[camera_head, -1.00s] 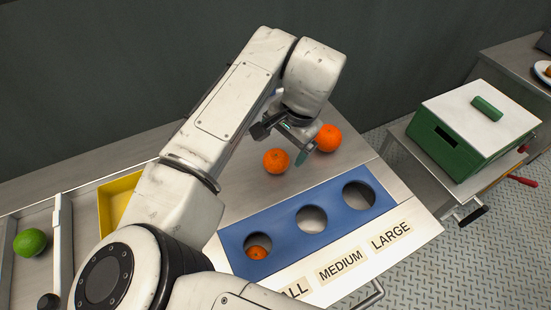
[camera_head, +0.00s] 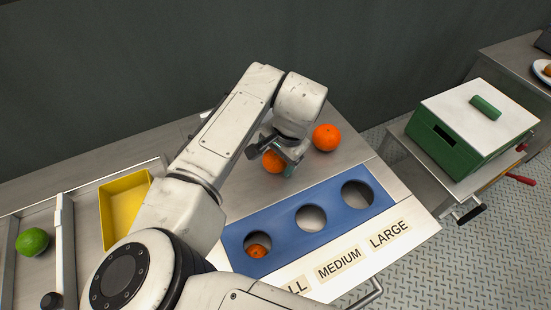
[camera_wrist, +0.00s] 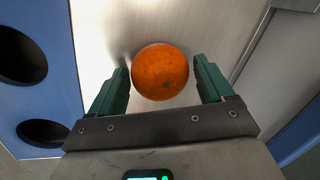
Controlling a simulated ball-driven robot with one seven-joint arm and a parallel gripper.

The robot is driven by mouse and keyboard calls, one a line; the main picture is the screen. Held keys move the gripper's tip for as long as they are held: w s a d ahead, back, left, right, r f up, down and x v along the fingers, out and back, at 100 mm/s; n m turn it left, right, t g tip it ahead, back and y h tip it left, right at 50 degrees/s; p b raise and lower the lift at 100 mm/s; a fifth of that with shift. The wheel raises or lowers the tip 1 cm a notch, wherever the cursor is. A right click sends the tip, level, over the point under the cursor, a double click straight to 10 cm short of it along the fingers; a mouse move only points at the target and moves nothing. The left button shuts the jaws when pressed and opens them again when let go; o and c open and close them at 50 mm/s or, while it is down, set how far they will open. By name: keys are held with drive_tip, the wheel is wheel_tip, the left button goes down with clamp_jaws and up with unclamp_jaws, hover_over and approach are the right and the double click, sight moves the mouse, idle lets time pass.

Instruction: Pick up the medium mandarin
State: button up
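Two mandarins lie on the metal table behind the blue sorting panel (camera_head: 333,217). The left mandarin (camera_head: 272,162) is smaller than the right mandarin (camera_head: 327,138). A still smaller mandarin (camera_head: 257,251) sits in the panel's left hole. My gripper (camera_head: 284,160) is over the left mandarin and partly hides it in the head view. In the wrist view that mandarin (camera_wrist: 160,71) lies between the two green fingertips of my open gripper (camera_wrist: 162,85), with a gap on each side.
Labels (camera_head: 340,263) for the hole sizes run along the panel's front. A yellow tray (camera_head: 124,207) and a green lime (camera_head: 32,242) are at the left. A green box with a white lid (camera_head: 476,122) stands on a separate stand at the right.

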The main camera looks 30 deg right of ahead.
drive_tip(key=c, duration=0.9)
